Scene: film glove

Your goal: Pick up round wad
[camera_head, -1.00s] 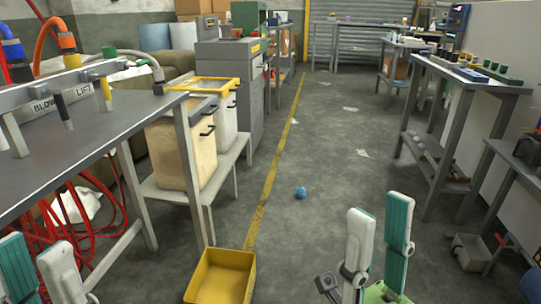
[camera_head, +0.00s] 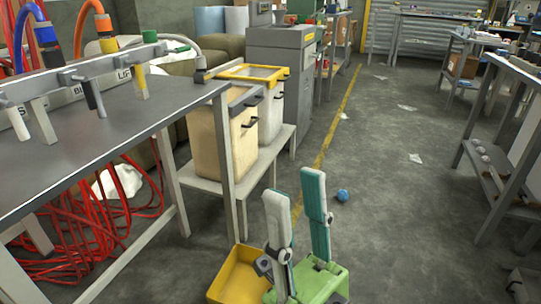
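A small round blue wad (camera_head: 342,195) lies on the grey concrete floor, to the right of the yellow floor line. My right gripper (camera_head: 296,183) shows at the bottom middle with its two teal-and-white fingers pointing up and spread apart. It is open, with nothing seen between the fingers. In the picture it stands just left of the wad and nearer to me, apart from it. My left gripper is out of view.
A yellow bin (camera_head: 230,283) stands on the floor, partly hidden behind my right gripper. A metal bench (camera_head: 100,125) with hoses fills the left, with red hoses below. A shelf rack (camera_head: 510,150) stands right. Floor around the wad is clear; white scraps (camera_head: 415,158) lie beyond.

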